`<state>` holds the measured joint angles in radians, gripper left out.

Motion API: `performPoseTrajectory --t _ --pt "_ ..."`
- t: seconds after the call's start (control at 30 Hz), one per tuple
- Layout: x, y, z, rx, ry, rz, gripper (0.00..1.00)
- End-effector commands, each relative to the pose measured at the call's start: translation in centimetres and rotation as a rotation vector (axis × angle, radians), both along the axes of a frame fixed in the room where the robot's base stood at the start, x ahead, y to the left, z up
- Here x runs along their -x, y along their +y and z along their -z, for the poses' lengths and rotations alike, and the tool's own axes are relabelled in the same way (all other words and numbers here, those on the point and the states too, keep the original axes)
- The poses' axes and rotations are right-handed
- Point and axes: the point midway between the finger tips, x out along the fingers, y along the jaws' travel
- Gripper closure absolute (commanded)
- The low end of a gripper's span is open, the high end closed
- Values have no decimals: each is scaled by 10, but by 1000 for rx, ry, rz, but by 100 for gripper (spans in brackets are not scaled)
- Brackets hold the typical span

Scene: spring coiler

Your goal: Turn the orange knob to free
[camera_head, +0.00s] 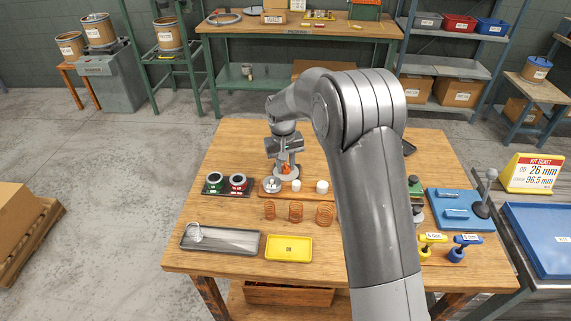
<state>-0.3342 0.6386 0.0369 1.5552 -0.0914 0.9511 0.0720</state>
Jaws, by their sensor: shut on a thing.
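The orange knob (286,170) is a small orange patch just under my gripper (286,163), on a small grey device (289,184) near the back of the wooden table. My gripper points down from the end of my arm and is shut on the orange knob. The fingers hide much of the knob, and it is too small to read any marking or which way it is turned.
Two dark spools (226,183), white cylinders (322,186) and copper springs (296,212) stand close by on the table (200,265). A grey tray (222,239) and yellow tray (289,249) lie in front. My arm hides the table's right middle.

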Motion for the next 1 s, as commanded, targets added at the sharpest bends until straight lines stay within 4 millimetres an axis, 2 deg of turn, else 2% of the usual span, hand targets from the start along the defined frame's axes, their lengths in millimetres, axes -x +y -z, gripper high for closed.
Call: performPoseTrajectory --t 0.33,0.87,0.9,1.0 --pt "0 0 0 0 -1 -137 96" --pt "0 0 0 1 -1 -161 96" --pt "0 0 0 1 -1 -161 72" --pt "0 0 0 1 -1 -161 64"
